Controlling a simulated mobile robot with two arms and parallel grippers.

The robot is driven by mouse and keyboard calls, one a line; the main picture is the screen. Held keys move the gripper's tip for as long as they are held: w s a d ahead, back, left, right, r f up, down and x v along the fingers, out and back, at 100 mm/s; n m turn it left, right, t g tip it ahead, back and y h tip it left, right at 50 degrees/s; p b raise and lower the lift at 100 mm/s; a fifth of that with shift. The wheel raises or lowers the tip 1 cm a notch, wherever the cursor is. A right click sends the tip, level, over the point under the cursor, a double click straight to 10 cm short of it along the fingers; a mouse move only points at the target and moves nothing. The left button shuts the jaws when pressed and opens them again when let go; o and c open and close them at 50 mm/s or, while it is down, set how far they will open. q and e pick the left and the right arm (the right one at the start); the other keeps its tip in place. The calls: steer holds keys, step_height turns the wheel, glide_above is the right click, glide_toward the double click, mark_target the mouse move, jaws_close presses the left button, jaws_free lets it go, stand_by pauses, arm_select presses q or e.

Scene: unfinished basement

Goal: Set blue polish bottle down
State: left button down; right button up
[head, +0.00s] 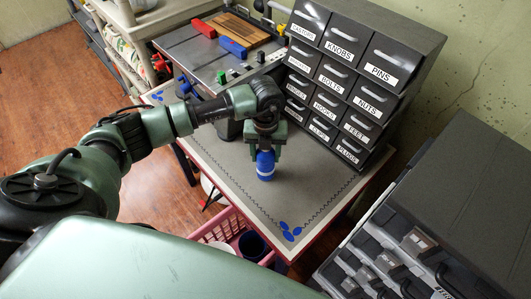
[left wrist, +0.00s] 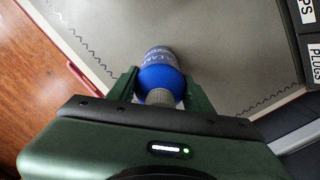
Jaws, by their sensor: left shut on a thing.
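The blue polish bottle (head: 265,166) is upright in my left gripper (head: 266,152), over the grey table mat (head: 235,170). In the left wrist view the bottle (left wrist: 160,72) sits between the two green fingers of the gripper (left wrist: 160,88), which are shut on it. Its pale ribbed neck faces the camera and part of its label shows. The bottle's base is at or just above the mat; I cannot tell whether it touches. My right gripper is in neither view.
A grey cabinet of labelled drawers (head: 341,78) stands behind and right of the bottle. A pink basket (head: 226,226) is below the table's front edge. A black tool case (head: 420,235) is at right. The mat around the bottle is clear.

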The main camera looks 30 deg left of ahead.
arm_select(q)
steer(key=shift+f, duration=0.15)
steer(key=c, duration=0.6)
jaws_free()
steer(key=shift+r, duration=0.3)
steer(key=shift+w+r, duration=0.1)
steer(key=shift+r, duration=0.2)
step_height(320, 180, up, 11)
steer(key=b, duration=0.3)
steer(key=shift+r, duration=0.15)
